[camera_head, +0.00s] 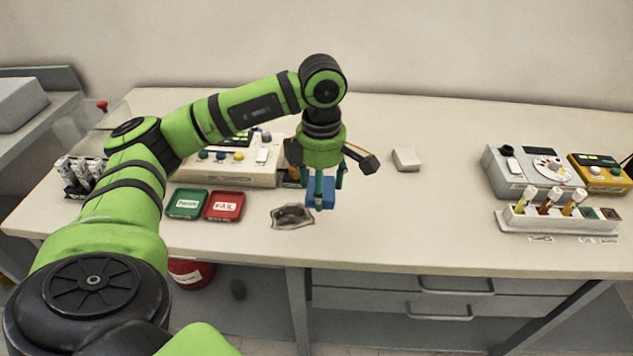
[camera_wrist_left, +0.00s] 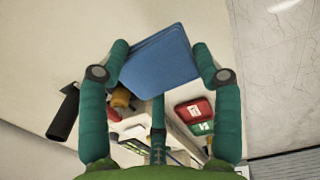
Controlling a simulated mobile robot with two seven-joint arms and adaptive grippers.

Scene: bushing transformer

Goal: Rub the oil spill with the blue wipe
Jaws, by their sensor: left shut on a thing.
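In the left wrist view the blue wipe (camera_wrist_left: 160,58) is a flat blue block between the two fingertips of the left gripper (camera_wrist_left: 160,65). In the head view the wipe is partly hidden by the fingers. I cannot tell whether it touches the bench. The spill is not visible in the left wrist view. My right gripper is not in view.
Green (camera_head: 187,204) and red (camera_head: 224,206) trays lie left of the spill, before a beige instrument (camera_head: 218,170). A white block (camera_head: 406,159) sits right of the gripper. A tube rack (camera_head: 556,221) and grey instrument (camera_head: 525,168) stand at right. The bench between is clear.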

